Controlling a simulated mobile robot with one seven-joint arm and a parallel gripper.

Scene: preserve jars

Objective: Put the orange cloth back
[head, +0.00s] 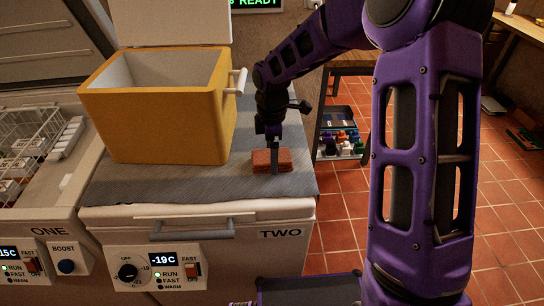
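The orange cloth (262,161) is a small folded stack on the grey mat (210,184) on top of freezer TWO, near its front right. My gripper (274,158) points down at the cloth. One finger shows in front of the cloth's near side, reaching down to about its lower edge. The other finger is hidden, so I cannot tell whether the gripper is closed on the cloth. The cloth appears to rest on the mat.
A yellow cool box (160,118) with its white lid (170,22) raised stands left of the cloth. Freezer ONE (40,225) is open at the left, with wire baskets (25,135) inside. A low rack of coloured items (340,146) stands on the tiled floor right of freezer TWO.

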